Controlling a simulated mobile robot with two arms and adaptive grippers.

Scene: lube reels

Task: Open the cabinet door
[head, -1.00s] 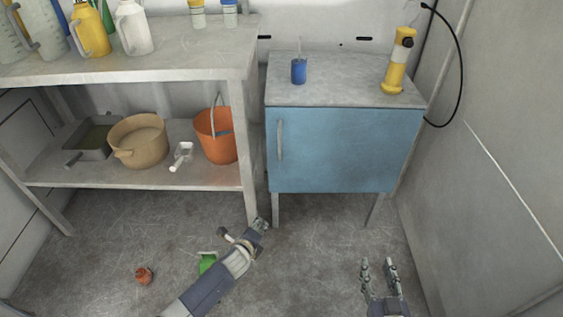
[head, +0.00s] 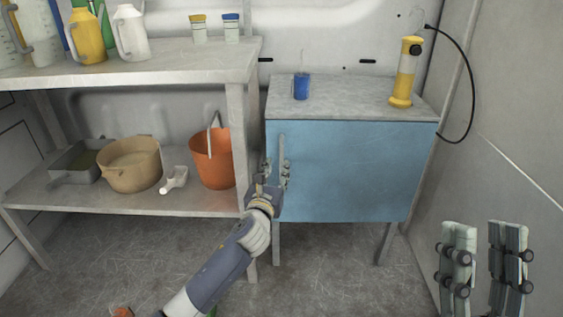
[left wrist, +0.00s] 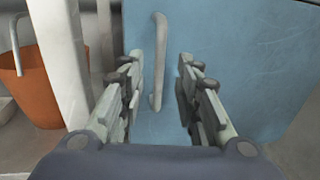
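The blue cabinet door (head: 350,170) is closed on a grey cabinet with legs. Its vertical grey bar handle (head: 281,160) is at the door's left edge. My left gripper (head: 276,174) is open at the handle, with a finger on either side of it. In the left wrist view the handle (left wrist: 159,60) stands between the two open fingers (left wrist: 157,95), with gaps on both sides. The door (left wrist: 230,60) fills the background there. My right gripper (head: 484,262) is open and empty at the lower right, away from the cabinet.
A blue cup (head: 301,88) and a yellow lantern-like device (head: 405,75) stand on the cabinet top. A shelf unit (head: 150,68) stands close on the left, with an orange bucket (head: 212,160) near its post. The right wall (head: 510,110) is close by. Floor before the cabinet is clear.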

